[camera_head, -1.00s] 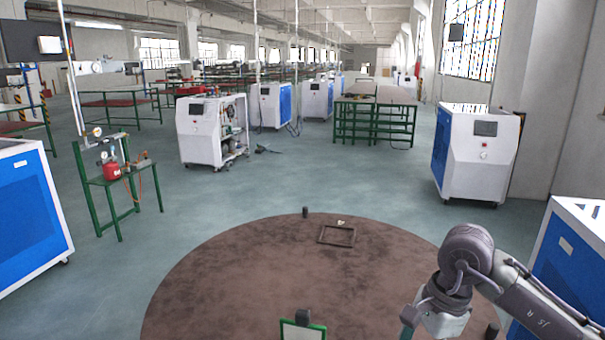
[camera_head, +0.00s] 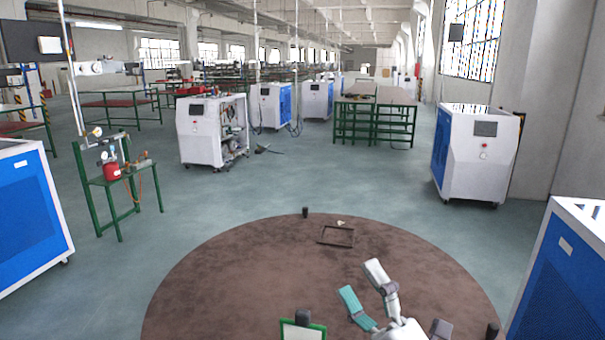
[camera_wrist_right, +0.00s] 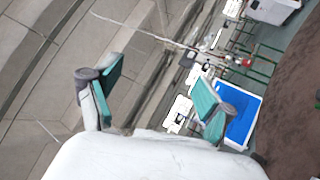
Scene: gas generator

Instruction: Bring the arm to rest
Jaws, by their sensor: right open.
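My right gripper (camera_head: 360,284) shows at the bottom of the head view, in front of the brown round surface, with its two fingers spread apart and nothing between them. In the right wrist view the same gripper (camera_wrist_right: 156,84) has its teal-padded fingers wide apart and empty. My left gripper is not in view.
The brown round surface (camera_head: 240,270) holds a thin dark rectangular frame (camera_head: 337,243) and a black post (camera_head: 305,212). A green-edged white panel (camera_head: 301,330) is at the bottom edge. Blue-and-white cabinets stand left (camera_head: 25,210) and right (camera_head: 565,265).

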